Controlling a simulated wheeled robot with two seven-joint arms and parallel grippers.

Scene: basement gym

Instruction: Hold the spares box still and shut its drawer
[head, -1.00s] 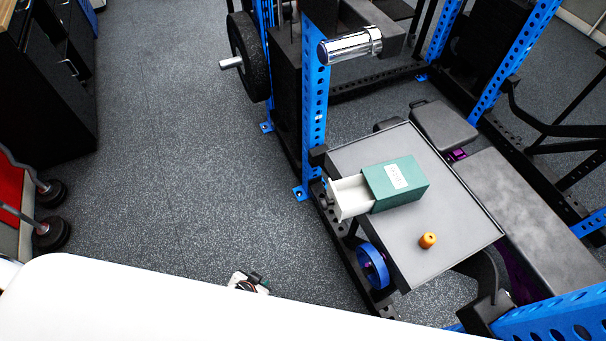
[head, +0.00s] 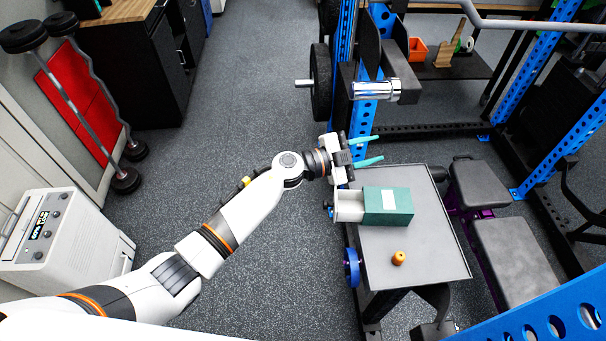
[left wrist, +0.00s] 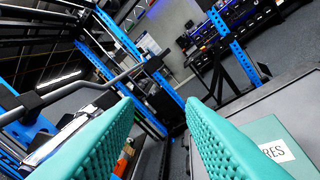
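The green spares box (head: 388,207) with a white label lies on a grey tray table (head: 430,240). Its pale drawer (head: 349,206) sticks out of the left end, toward my left arm. My left gripper (head: 371,150) has green fingers spread apart and empty, above the table's far left corner and just beyond the box. In the left wrist view the box (left wrist: 272,145), with part of its label, shows at lower right, beside the right finger. My right gripper is not in either view.
An orange-brown knob-like object (head: 398,258) stands on the table in front of the box. A blue rack upright and a chrome bar sleeve (head: 372,90) rise beyond the table. A grey bench (head: 505,255) stands to the right. Open floor lies left.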

